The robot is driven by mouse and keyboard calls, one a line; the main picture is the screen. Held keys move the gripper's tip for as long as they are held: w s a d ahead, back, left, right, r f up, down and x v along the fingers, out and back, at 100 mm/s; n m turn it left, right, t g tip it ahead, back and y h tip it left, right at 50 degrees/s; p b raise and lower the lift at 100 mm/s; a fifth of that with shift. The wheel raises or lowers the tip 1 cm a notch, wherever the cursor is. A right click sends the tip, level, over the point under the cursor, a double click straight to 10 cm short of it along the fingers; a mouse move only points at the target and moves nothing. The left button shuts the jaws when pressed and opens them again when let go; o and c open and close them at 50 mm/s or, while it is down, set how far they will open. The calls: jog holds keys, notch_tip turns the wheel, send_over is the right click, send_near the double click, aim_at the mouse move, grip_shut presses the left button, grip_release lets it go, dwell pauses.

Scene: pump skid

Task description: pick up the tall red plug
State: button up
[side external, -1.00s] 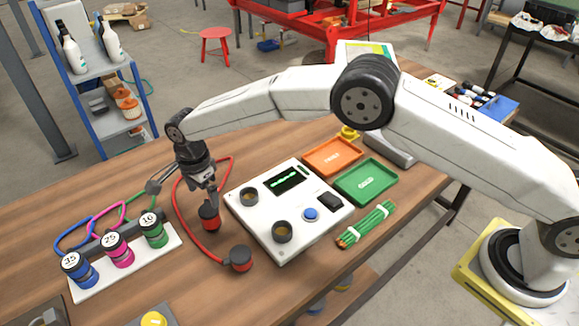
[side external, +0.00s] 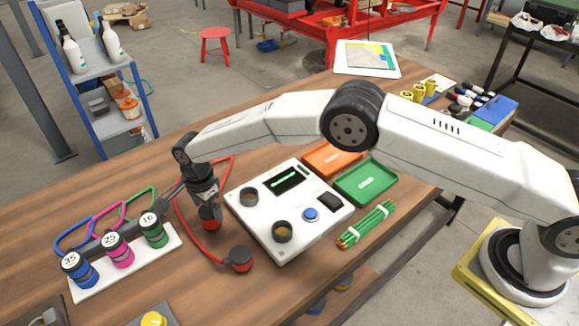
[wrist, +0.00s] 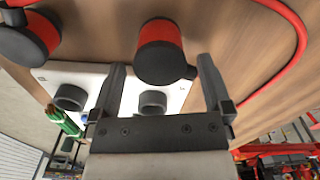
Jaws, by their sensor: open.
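A red plug (side external: 209,224) with a dark end stands on the wooden table, left of the white test box. My gripper (side external: 207,204) is right above it and hides its upper part in the side view. In the wrist view this plug (wrist: 161,48) lies between the two open fingers, apart from both. A second red plug (side external: 240,264) with a dark cap is on the table nearer the camera; it also shows at the left of the wrist view (wrist: 30,38). A red cable (side external: 184,226) runs by them. I cannot tell for certain which plug is taller.
The white test box (side external: 288,210) with two round sockets is close on the right. A white rack (side external: 125,262) with blue, pink and green plugs is on the left. Orange (side external: 331,157) and green (side external: 366,181) trays and a green bundle (side external: 366,224) lie beyond the box.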

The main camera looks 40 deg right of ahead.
jog(key=shift+f, duration=1.1)
grip_shut()
